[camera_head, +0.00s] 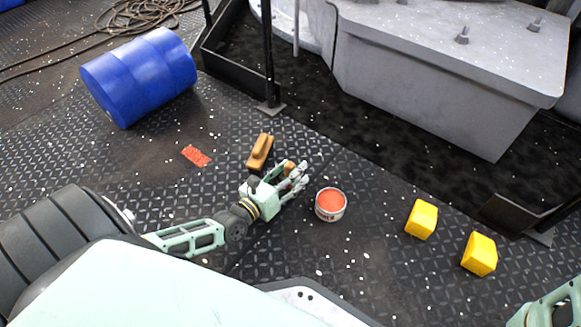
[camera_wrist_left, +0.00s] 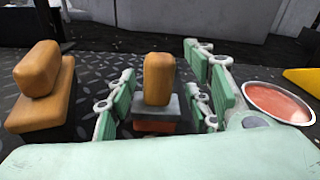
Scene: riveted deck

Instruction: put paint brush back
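A paint brush (camera_wrist_left: 158,80) with an orange-brown handle, grey band and red underside stands upright between the fingers of my left gripper (camera_wrist_left: 162,103) in the left wrist view. The fingers lie close on both sides of its grey band; whether they press on it is unclear. In the head view my left gripper (camera_head: 296,178) is low over the deck and partly hides the brush (camera_head: 289,168). An open can of red paint (camera_head: 331,204) stands just right of the fingers; it also shows in the left wrist view (camera_wrist_left: 277,102).
A second wooden-handled brush (camera_head: 260,150) lies just behind my left gripper. A red patch (camera_head: 196,156) marks the deck to its left. Two yellow blocks (camera_head: 421,219) (camera_head: 479,254) sit right of the can. A blue barrel (camera_head: 140,76) lies at back left, near a black post (camera_head: 268,60).

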